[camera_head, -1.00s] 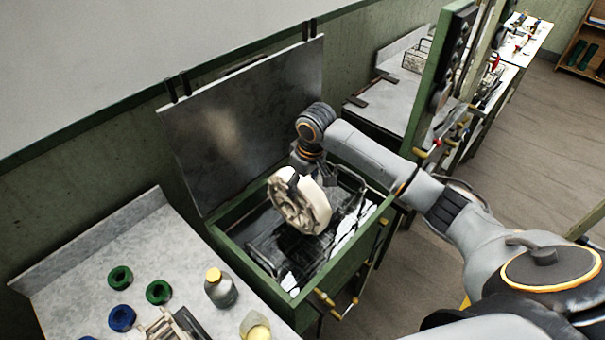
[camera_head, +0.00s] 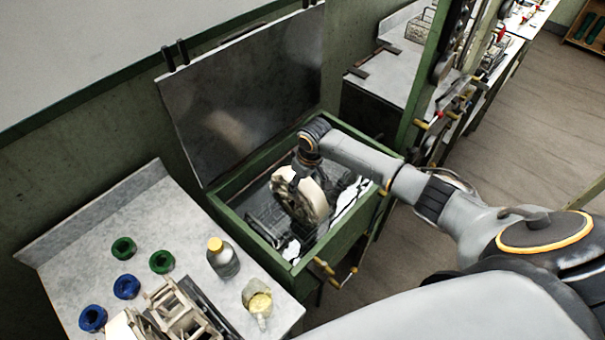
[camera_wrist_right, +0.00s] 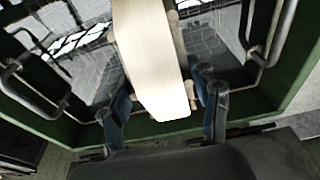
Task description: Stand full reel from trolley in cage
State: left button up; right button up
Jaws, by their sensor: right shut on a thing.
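A full reel (camera_head: 303,199), cream-coloured and wheel-shaped, stands on edge inside the green-framed basin (camera_head: 232,228). It also shows in the right wrist view (camera_wrist_right: 152,60) as a broad pale band. My right gripper (camera_wrist_right: 163,100) is shut on the reel, one finger on each side of it. In the head view the right gripper (camera_head: 297,180) reaches down into the basin from above. The dark wire cage (camera_head: 268,222) lies in the basin around and below the reel; its bars (camera_wrist_right: 268,35) show in the wrist view. Whether the reel touches the cage floor I cannot tell. My left gripper is out of view.
The raised grey lid (camera_head: 250,95) stands behind the basin. A green post (camera_head: 425,100) rises at right.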

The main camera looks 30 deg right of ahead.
jog(key=b, duration=0.9)
send_over(303, 211)
notch_tip(303, 211, down, 9)
jog(key=shift+w+f, duration=0.1)
jog(key=shift+f, duration=0.1)
jog(key=shift+f+b, duration=0.95)
jog(key=shift+f, duration=0.85)
jog(key=o, duration=1.4)
jog(key=shift+c, duration=0.2)
jog(key=r, duration=0.4)
jog(key=s+r, duration=0.1)
jog(key=r, duration=0.3)
jog(key=s+r, duration=0.1)
jog(key=r, duration=0.3)
jog(key=shift+d, duration=0.25)
